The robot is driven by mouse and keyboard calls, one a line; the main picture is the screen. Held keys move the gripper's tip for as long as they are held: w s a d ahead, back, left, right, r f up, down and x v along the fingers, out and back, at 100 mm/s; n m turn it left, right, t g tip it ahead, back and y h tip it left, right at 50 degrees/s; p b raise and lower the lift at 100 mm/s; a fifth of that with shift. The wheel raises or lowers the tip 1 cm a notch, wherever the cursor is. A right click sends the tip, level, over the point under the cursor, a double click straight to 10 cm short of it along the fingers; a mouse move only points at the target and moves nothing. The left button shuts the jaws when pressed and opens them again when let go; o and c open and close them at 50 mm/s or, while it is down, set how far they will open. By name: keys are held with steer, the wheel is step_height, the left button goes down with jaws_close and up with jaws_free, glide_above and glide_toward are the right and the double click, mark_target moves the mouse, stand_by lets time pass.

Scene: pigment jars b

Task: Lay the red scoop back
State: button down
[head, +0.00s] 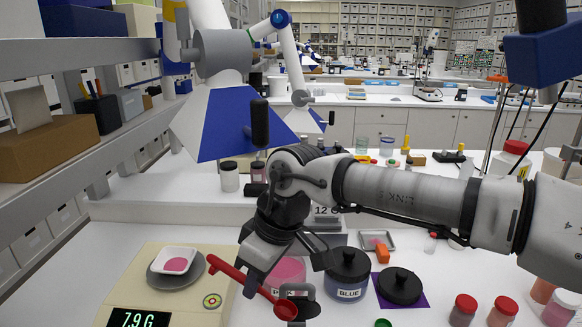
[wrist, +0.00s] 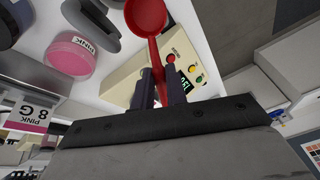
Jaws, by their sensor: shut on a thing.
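The red scoop (head: 226,271) is held in my gripper (head: 252,283) above the table, its bowl (head: 285,310) toward the lower right and its handle end toward the scale. In the wrist view the scoop (wrist: 146,17) has its handle between the two dark fingers of my gripper (wrist: 160,88). No powder shows in the bowl. The pink jar (head: 289,270) is open and stands behind the scoop, partly hidden; it also shows in the wrist view (wrist: 68,58). A grey curved piece (head: 297,289) is close beside the bowl; I cannot tell whether they touch.
The scale (head: 150,290) reads 7.9 G and bears a white dish (head: 174,261) with pink powder. The blue jar (head: 347,275) and a black lid (head: 400,285) on a purple mat stand at right. Several red-topped jars (head: 464,309) are at lower right. A shelf (head: 120,125) runs along the left.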

steer(key=shift+w+d+f+m+g+y+p, duration=0.25)
steer(key=shift+w+f+g+y, duration=0.25)
steer(key=shift+g, duration=0.55)
steer(key=shift+w+d+f+m+g+y+p, duration=0.15)
steer(key=shift+w+d+f+g+y, duration=0.15)
steer(key=shift+f+g, duration=0.55)
steer(key=shift+w+d+f+m+g+y+p, duration=0.2)
steer(key=shift+w+f+g+y, duration=0.25)
steer(key=shift+g, duration=0.75)
